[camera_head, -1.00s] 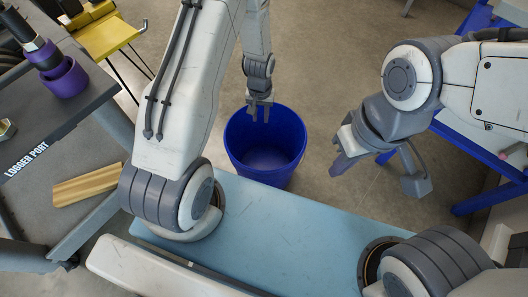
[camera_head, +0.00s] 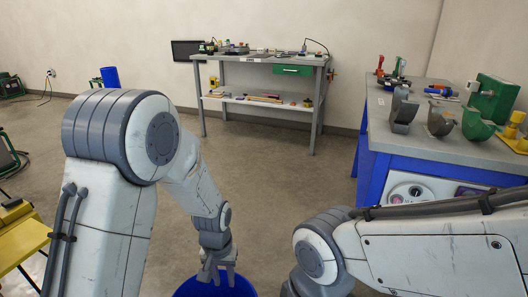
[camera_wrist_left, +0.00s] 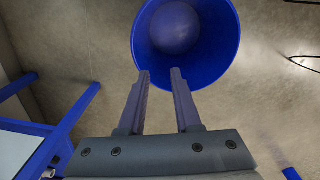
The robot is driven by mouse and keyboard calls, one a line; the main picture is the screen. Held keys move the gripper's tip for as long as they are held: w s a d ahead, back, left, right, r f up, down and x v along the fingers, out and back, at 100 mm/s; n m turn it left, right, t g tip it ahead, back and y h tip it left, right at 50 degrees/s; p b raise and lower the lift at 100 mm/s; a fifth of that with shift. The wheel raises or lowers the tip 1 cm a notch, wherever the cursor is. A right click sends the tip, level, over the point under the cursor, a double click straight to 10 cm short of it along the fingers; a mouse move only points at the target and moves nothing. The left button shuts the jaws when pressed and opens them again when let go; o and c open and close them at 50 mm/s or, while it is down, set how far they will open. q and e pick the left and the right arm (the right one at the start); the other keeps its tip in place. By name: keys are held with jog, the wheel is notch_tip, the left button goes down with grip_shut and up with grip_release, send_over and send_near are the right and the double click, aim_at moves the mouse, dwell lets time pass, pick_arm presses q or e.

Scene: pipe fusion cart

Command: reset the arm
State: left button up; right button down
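My left arm (camera_head: 100,220) comes in from the left and bends down to the left gripper (camera_head: 216,276) at the bottom of the head view. In the left wrist view the left gripper (camera_wrist_left: 160,75) is open, with nothing between its fingers. A blue bucket (camera_head: 240,287) is behind and below it, mostly cut off. The left wrist view looks down on the bucket (camera_wrist_left: 226,45), with the fingertips in front of its near rim. My right arm (camera_head: 430,250) reaches in from the right; its gripper is out of the frame.
A workbench (camera_head: 262,58) with tools stands against the back wall. A blue-sided table (camera_head: 440,145) with grey and green curved parts is at the right. A yellow stand (camera_head: 22,240) is at the left edge. The floor between is clear.

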pick_arm(q)
jog(key=s+d+r+m, duration=0.3)
jog(key=s+r, duration=0.5)
jog(key=s, duration=0.2)
jog(key=s+d+r+m, duration=0.35)
jog(key=s+r, duration=0.35)
jog(key=s, duration=0.3)
notch_tip(320, 180, up, 28)
jog(key=p, duration=2.8)
jog(key=shift+a+h, duration=0.3)
jog(key=shift+h, duration=0.1)
jog(key=shift+s, duration=0.15)
